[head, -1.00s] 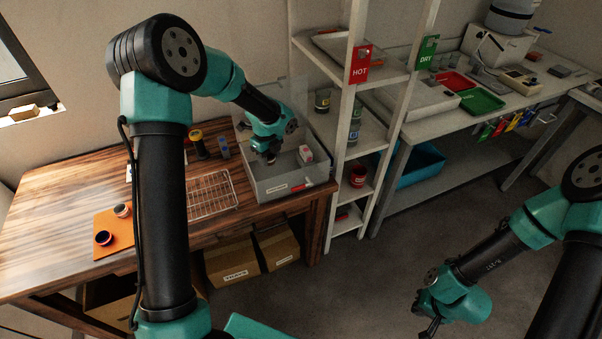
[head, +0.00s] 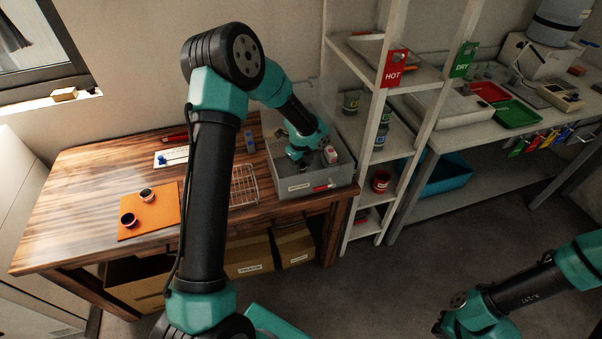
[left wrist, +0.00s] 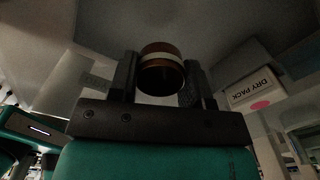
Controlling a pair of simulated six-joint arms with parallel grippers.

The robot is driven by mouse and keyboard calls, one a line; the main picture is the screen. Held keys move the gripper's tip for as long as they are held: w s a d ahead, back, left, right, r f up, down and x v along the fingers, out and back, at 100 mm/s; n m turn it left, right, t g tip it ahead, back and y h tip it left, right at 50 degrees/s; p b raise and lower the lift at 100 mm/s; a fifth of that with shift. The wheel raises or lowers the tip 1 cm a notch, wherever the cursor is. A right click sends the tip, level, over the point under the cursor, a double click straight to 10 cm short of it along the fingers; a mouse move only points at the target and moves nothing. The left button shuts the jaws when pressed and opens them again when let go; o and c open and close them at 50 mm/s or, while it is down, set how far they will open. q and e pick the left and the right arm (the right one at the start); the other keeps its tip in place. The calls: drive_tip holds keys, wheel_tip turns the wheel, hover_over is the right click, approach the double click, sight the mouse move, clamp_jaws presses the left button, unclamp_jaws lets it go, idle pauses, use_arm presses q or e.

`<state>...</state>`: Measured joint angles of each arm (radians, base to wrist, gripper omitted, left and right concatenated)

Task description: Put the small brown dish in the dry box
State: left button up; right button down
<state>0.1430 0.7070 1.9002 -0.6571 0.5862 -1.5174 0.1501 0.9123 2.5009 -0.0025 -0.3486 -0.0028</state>
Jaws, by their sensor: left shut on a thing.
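The small brown dish (left wrist: 162,72) is brown with a pale band and sits between the fingers of my left gripper (left wrist: 160,82) in the left wrist view. The gripper is shut on it. In the head view my left gripper (head: 298,158) reaches down inside the dry box, a clear-walled grey bin (head: 315,187) at the right end of the wooden table. The dish is hard to make out there. A white pack marked DRY PACK (left wrist: 255,88) is beside the gripper in the box. My right gripper (head: 445,328) is at the lower right, partly cut off.
Two small dark cups (head: 129,220) (head: 147,195) stand on an orange mat (head: 165,215). A wire rack (head: 243,187) lies left of the box. A shelf with a red HOT sign (head: 395,68) stands to the right. Cardboard boxes (head: 247,257) are under the table.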

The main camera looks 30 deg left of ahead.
sight(301, 172)
use_arm(q)
drive_tip(key=shift+f, duration=0.45)
drive_tip(key=shift+f, duration=1.85)
drive_tip(key=shift+f, duration=0.15)
drive_tip(key=o, duration=0.9)
wheel_tip(301, 172, up, 12)
drive_tip(key=shift+r, duration=0.15)
